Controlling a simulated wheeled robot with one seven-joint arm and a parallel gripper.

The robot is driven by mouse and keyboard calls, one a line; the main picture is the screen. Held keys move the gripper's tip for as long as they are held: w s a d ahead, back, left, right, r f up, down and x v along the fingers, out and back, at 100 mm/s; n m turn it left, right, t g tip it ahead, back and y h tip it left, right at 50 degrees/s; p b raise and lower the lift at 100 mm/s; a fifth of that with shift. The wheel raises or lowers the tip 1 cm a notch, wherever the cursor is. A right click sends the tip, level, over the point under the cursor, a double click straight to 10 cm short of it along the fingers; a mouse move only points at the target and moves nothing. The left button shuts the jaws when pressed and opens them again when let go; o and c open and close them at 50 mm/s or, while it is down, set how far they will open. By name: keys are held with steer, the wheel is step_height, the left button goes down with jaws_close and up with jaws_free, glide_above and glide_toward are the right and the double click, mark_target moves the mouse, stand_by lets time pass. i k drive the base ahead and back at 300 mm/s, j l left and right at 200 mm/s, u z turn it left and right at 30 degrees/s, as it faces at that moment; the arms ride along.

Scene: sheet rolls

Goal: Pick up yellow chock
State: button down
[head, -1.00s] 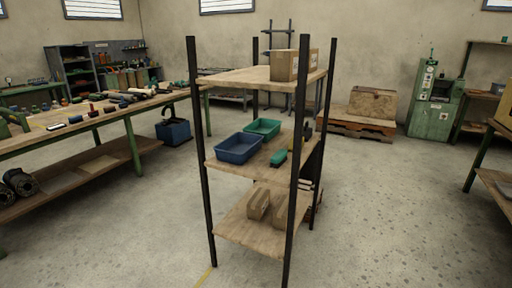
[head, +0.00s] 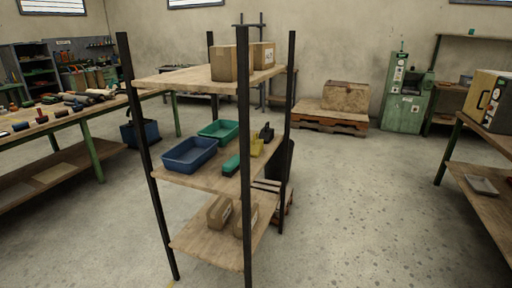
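In the head view, a small yellow thing (head: 257,146), likely the yellow chock, sits on the middle shelf (head: 185,179) of a black-posted rack. It is toward the right side of that shelf, between a green tool-like object (head: 231,165) and a dark object (head: 266,132). A black post stands just in front of it and may hide part of it. My gripper is not in view.
A blue bin (head: 190,155) and a green bin (head: 219,131) share the shelf. Cardboard boxes (head: 225,64) stand on the top shelf, more on the lowest. Workbenches flank the rack at left (head: 60,125) and right (head: 480,185). Open floor (head: 360,220) lies to the right.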

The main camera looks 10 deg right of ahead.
mark_target(257, 145)
steer(key=u, duration=0.55)
steer(key=i+l+u, duration=0.25)
steer(key=l+u, duration=0.2)
steer(key=i+l+u, duration=0.1)
steer(key=l+u, duration=0.15)
steer(key=l, duration=0.2)
steer(key=l+u, duration=0.2)
steer(key=l, duration=0.15)
steer(key=i+l+u, duration=0.25)
steer(key=l, duration=1.1)
steer(key=l+u, duration=0.2)
steer(key=l, duration=1.2)
